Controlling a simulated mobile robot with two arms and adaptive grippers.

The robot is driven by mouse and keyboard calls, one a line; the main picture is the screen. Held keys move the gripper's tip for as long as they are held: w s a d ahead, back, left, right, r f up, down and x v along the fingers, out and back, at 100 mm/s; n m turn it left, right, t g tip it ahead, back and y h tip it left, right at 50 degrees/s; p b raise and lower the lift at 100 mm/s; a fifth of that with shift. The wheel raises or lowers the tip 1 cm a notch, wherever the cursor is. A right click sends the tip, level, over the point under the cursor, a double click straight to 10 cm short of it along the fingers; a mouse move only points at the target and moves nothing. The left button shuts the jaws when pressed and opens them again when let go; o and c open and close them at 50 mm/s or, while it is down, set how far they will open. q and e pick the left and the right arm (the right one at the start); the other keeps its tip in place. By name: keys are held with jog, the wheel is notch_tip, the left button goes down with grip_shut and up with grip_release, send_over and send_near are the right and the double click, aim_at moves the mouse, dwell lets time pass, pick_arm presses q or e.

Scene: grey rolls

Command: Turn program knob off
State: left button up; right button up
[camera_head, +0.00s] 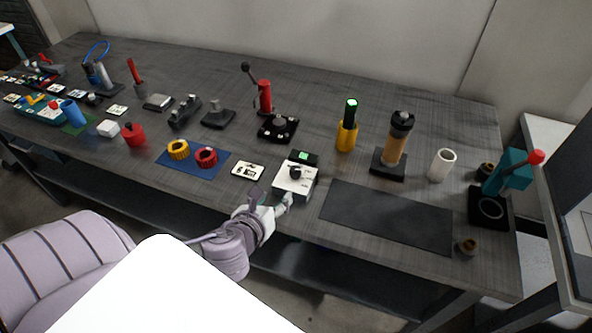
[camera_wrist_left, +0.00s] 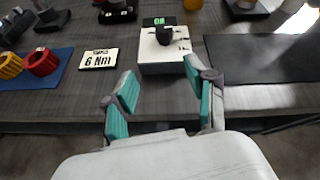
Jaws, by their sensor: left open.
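The program knob (camera_head: 296,172) is a black round knob on top of a white box (camera_head: 287,187) near the table's front edge. It also shows in the left wrist view (camera_wrist_left: 165,36), just beyond my fingers. A small green lit display (camera_head: 304,155) on a black panel stands behind the knob; it is lit in the left wrist view too (camera_wrist_left: 158,21). My left gripper (camera_head: 270,204) is open and empty at the front of the box, with its fingers (camera_wrist_left: 158,88) spread in the left wrist view. The knob lies ahead of the fingers, untouched. My right gripper is not in view.
A "6 Nm" card (camera_wrist_left: 98,59) lies left of the box. A blue mat (camera_head: 194,168) with a yellow and a red ring is further left. A dark mat (camera_head: 387,216) lies right of the box. Several tools stand behind on the grey table (camera_head: 330,100).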

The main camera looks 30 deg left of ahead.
aim_at(294, 172)
pick_arm(q)
jog(key=w+f+m, duration=0.1)
jog(key=w, duration=0.3)
jog(key=w+a+f+m, duration=0.1)
jog(key=w, duration=0.3)
jog(key=w+a+f+m, duration=0.1)
jog(key=w, duration=0.4)
jog(key=shift+a+f+t+h, duration=0.2)
jog(key=shift+f+t+h, duration=0.1)
jog(key=shift+f+t, duration=0.1)
jog(key=shift+r, duration=0.1)
